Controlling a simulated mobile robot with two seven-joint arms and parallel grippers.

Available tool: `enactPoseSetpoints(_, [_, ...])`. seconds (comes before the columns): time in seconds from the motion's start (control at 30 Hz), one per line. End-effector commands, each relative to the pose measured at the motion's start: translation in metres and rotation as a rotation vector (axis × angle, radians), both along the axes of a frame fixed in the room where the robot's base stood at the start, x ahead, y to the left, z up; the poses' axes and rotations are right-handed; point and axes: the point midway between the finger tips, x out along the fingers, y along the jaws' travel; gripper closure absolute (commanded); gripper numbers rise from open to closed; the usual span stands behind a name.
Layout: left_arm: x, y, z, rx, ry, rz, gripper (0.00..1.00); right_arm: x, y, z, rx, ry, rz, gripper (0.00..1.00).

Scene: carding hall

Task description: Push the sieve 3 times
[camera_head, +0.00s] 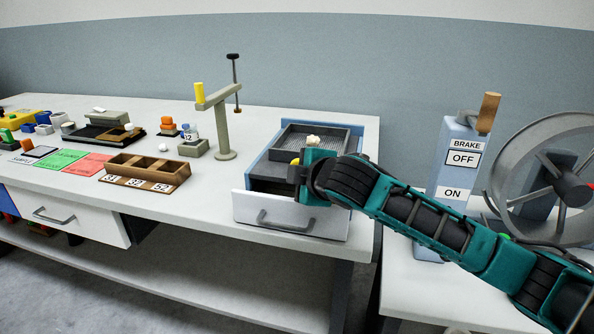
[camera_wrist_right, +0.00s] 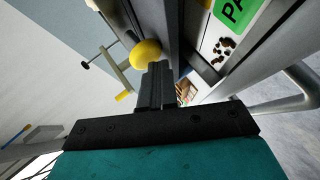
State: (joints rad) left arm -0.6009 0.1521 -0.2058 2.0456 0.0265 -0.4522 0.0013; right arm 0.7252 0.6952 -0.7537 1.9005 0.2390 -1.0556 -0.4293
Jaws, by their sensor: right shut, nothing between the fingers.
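The sieve (camera_head: 338,134) is a dark mesh tray in a blue frame (camera_head: 258,165) at the right end of the long table. A pale lump (camera_head: 313,141) lies on it. A yellow knob (camera_head: 295,161) shows at its near side, and it also shows as a yellow ball (camera_wrist_right: 146,53) in the right wrist view. My right gripper (camera_head: 297,174) is at the near side of the sieve, over the drawer. Its fingers (camera_wrist_right: 155,82) are shut and empty, close to the ball; I cannot tell whether they touch. My arm hides part of the sieve. My left gripper is not in view.
A white drawer front (camera_head: 245,207) with a grey handle is below the sieve. A post with a crank (camera_head: 222,125) and a wooden compartment tray (camera_head: 150,165) stand to the left. A brake box (camera_head: 458,160) and a large wheel (camera_head: 498,150) are at the right.

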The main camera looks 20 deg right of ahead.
Motion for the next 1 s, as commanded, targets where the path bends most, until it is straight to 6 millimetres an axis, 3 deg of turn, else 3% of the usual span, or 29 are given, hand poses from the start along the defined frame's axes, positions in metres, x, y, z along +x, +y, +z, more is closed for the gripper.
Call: enactPoseSetpoints(1.0, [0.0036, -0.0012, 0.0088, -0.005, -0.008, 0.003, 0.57, 0.011, -0.0088, 0.0005, -0.003, 0.0, -0.004, 1.0])
